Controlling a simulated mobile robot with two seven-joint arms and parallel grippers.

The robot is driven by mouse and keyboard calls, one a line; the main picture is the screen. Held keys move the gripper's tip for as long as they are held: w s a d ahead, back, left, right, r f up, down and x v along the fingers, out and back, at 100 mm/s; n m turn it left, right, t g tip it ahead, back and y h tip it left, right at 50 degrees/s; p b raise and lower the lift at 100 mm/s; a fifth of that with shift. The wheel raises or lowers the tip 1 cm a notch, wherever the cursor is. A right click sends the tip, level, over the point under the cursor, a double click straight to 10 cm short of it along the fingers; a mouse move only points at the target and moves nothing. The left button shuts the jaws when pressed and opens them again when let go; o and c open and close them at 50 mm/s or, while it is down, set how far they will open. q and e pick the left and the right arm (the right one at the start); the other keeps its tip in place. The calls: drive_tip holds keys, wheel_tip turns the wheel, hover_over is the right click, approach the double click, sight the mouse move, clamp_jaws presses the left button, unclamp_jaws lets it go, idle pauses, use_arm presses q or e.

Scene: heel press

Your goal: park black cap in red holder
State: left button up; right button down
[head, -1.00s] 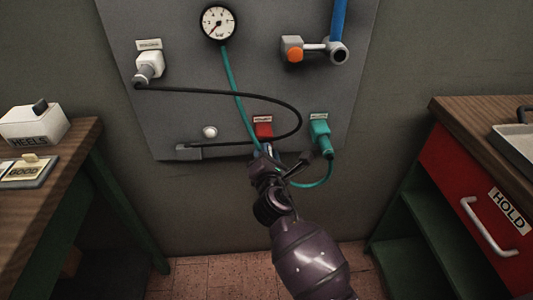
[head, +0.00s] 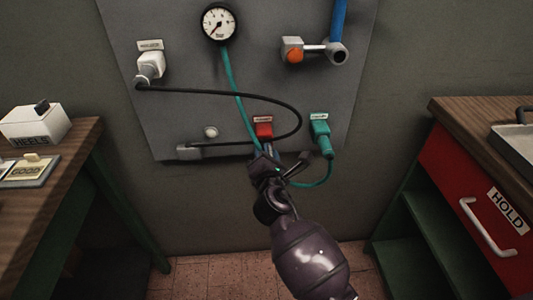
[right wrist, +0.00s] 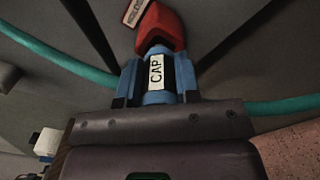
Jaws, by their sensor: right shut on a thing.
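The red holder (head: 263,130) sits low on the grey wall panel under a small label. It also shows at the top of the right wrist view (right wrist: 161,27). My right gripper (head: 268,151) is just below the holder. In the right wrist view its blue fingers (right wrist: 157,82) are shut on the black cap (right wrist: 157,72), which bears a white CAP label. The cap's upper end lines up with the holder's lower end; I cannot tell whether it is inside. My left gripper is not in view.
A black cable (head: 230,92) loops across the panel around the red holder. A teal hose (head: 233,92) runs down behind my gripper, near a teal connector (head: 320,132). A white connector (head: 150,65), gauge (head: 219,22) and valve (head: 316,48) are higher. Benches stand at both sides.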

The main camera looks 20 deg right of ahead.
drive_tip(key=shift+w+d, duration=0.2)
drive_tip(key=shift+w, duration=0.4)
drive_tip(key=c, duration=0.8)
unclamp_jaws()
drive_tip(key=shift+o, duration=0.2)
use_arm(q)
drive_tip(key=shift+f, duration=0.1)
use_arm(e)
drive_tip(key=shift+s+a, duration=0.1)
drive_tip(key=shift+s, duration=0.2)
use_arm(q)
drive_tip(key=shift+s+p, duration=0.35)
drive_tip(key=shift+p, duration=0.2)
use_arm(e)
drive_tip(key=v, duration=1)
